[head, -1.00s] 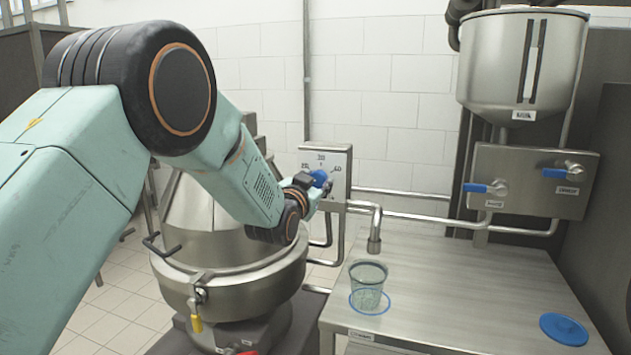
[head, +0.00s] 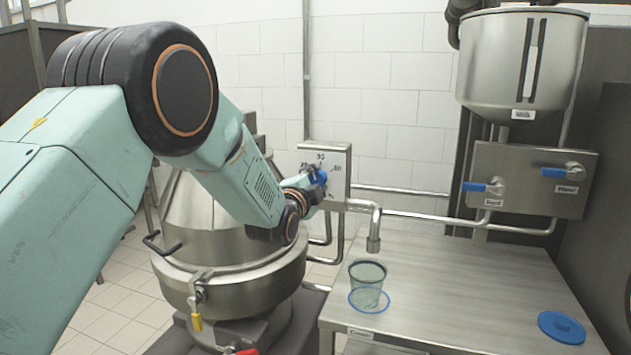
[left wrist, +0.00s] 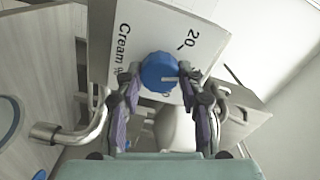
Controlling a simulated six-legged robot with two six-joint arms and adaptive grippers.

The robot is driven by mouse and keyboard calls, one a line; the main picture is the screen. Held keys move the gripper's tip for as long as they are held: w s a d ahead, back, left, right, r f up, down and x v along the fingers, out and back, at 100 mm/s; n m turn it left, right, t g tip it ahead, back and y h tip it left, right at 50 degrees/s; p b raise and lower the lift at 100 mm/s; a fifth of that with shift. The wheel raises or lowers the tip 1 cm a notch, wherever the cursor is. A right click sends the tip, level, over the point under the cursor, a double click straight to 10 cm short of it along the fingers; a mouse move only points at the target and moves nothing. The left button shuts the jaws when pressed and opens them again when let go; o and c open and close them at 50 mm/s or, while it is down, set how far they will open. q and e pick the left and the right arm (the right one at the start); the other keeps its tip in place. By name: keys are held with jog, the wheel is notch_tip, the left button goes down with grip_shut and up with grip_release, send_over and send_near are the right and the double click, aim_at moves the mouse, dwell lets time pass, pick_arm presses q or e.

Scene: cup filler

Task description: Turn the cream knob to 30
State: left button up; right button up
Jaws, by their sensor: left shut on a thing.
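The cream knob is a blue round dial (left wrist: 160,72) on a pale panel in the left wrist view, with the word "Cream" beside it. It also shows in the head view (head: 321,177), partly behind my gripper. My left gripper (left wrist: 158,78) is shut on the knob, one finger on each side. It also shows in the head view (head: 312,184). A "20" stands to the upper right of the knob. My right gripper is not in view.
A metal spout (head: 374,241) hangs above a clear cup (head: 367,283) at the steel table's (head: 460,290) left side. A blue lid (head: 562,327) lies at the table's right. A hopper (head: 522,65) and two blue-handled valves stand behind. A large steel vessel (head: 235,265) is below my arm.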

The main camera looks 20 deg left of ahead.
pick_arm(q)
jog(key=shift+m, duration=1.9)
jog(key=shift+r, duration=0.1)
jog(key=o, duration=1.2)
jog(key=shift+a, duration=0.1)
jog(key=shift+c, duration=0.2)
jog(key=s, duration=1.2)
jog(key=shift+a, duration=0.15)
